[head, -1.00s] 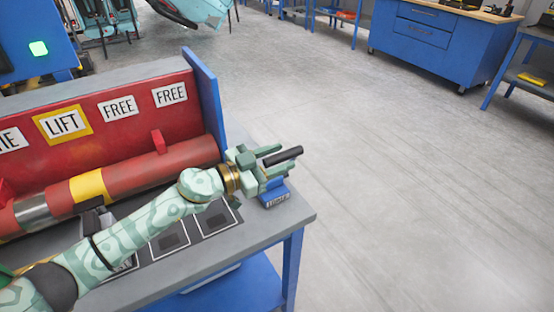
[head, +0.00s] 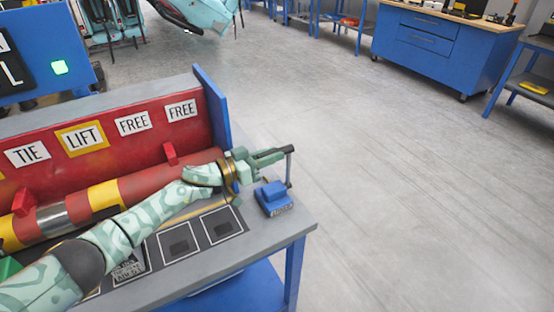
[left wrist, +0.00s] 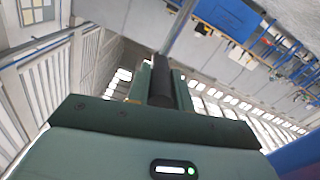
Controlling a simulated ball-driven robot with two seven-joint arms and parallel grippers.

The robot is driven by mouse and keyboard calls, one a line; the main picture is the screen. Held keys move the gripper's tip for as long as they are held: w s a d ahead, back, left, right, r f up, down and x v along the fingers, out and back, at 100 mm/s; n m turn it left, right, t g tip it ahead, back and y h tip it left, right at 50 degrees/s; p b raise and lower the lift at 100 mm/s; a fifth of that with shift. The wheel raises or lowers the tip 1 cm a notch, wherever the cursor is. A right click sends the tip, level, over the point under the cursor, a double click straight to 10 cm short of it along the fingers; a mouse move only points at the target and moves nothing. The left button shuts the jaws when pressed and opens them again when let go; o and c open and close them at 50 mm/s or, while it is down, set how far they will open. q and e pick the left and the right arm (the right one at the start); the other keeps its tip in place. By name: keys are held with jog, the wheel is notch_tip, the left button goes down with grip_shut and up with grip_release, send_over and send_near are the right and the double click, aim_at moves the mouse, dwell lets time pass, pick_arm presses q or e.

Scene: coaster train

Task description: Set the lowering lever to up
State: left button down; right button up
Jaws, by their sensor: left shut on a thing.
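The lowering lever has a blue base block (head: 273,198) at the right end of the grey bench. Its thin grey rod (head: 288,172) stands roughly upright, with a black grip (head: 288,149) at the top. My left gripper (head: 276,157) reaches over from the left and is shut on the black grip. In the left wrist view, the black grip (left wrist: 161,82) lies between my green fingers (left wrist: 160,92), and the grey rod (left wrist: 178,32) runs away from it. The base's label is too small to read. My right gripper is in neither view now.
A red panel with LIFT (head: 82,138), TIE and FREE signs stands behind a red pipe (head: 140,184). A blue end plate (head: 212,107) rises close behind my left gripper. Dark square pads (head: 180,240) lie on the bench (head: 240,262). The floor to the right is clear.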

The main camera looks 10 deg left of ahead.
pick_arm(q)
jog(key=shift+w+a+n, duration=0.35)
jog(key=shift+w+n, duration=0.1)
jog(key=shift+n, duration=0.05)
jog(key=c, duration=1.3)
grip_release()
jog(key=shift+o, duration=0.2)
jog(key=shift+a, duration=0.1)
